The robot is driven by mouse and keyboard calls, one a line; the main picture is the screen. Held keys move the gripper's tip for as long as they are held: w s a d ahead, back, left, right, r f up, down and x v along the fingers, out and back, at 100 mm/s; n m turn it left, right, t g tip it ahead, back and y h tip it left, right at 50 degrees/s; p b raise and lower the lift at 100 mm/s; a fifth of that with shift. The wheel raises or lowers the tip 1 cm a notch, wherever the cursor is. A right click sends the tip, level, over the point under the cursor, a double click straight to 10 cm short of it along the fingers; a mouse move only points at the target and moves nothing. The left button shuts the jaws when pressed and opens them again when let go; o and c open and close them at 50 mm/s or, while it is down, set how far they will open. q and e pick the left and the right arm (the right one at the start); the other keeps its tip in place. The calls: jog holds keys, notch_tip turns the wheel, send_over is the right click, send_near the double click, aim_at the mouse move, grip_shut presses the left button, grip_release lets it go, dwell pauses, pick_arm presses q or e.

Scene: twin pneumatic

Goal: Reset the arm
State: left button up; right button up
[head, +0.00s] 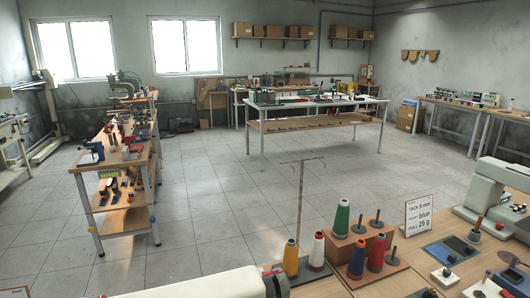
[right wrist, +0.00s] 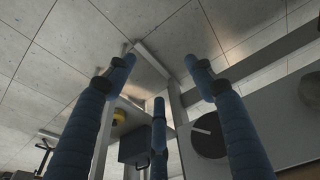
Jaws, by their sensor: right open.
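My right gripper (right wrist: 160,82) shows in the right wrist view. Its blue padded fingers are spread apart with nothing between them, so it is open and empty. Neither gripper can be made out in the head view. My left gripper is not in view.
A bench at the lower right holds thread cones, including a green cone (head: 342,218), a sign (head: 419,212) and a pale machine (head: 490,185). A wooden shelf table (head: 127,218) stands left, a long table (head: 318,120) at the back. Tiled floor (head: 215,200) between is clear. A dark box (right wrist: 134,146) is beyond the fingers.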

jog(key=s+d+f+g, duration=0.1)
jog(key=s+d+f, duration=0.2)
jog(key=s+f, duration=1.6)
notch_tip(320, 180, down, 4)
jog(key=shift+s+d+f+g, duration=0.1)
jog(key=shift+s+d+g, duration=0.1)
jog(key=shift+s+g, duration=0.15)
